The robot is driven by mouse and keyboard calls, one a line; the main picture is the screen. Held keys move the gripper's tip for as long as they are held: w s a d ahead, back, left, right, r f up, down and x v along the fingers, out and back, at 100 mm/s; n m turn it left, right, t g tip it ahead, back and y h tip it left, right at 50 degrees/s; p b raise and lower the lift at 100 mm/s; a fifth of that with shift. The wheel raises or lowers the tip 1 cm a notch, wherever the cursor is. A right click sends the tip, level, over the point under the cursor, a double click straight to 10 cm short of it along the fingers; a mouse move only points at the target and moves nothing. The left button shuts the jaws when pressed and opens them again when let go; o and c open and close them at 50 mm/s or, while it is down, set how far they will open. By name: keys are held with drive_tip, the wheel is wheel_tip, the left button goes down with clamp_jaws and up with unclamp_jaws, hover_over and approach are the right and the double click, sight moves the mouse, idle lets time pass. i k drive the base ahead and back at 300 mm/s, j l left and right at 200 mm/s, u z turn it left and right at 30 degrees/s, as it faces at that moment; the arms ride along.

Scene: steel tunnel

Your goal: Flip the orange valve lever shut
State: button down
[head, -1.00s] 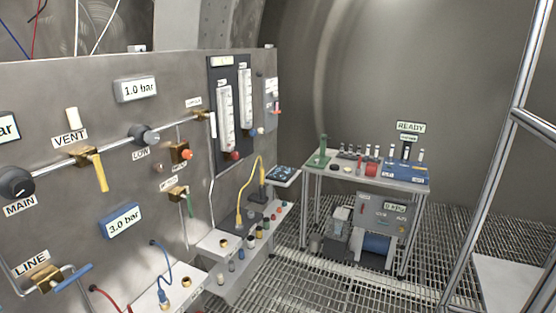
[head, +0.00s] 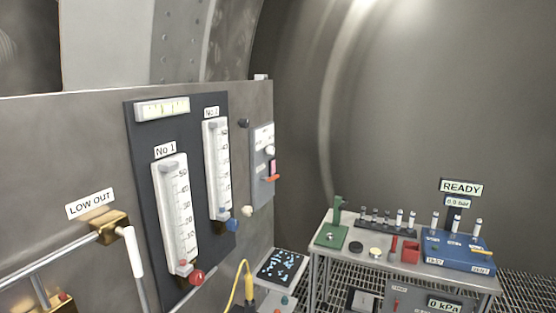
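A small orange lever (head: 271,178) sticks out from the lower front of a grey box (head: 262,165) at the right end of the panel. A pink-red strip sits just above it. I cannot tell whether it is a valve lever. At the lower left edge, a brass fitting (head: 45,302) with a small orange-red part is cut off by the frame. A brass valve (head: 108,228) labelled LOW OUT carries a white lever (head: 133,252) hanging down. My gripper is not in view.
Two flow gauges with a red knob (head: 196,277) and a blue knob (head: 232,225) stand on a dark board (head: 140,150). A small tray (head: 281,267) juts out below. A bench (head: 318,240) with instruments stands right, over grating floor.

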sight(270, 179)
drive_tip(key=i, duration=1.5)
drive_tip(key=u, duration=0.35)
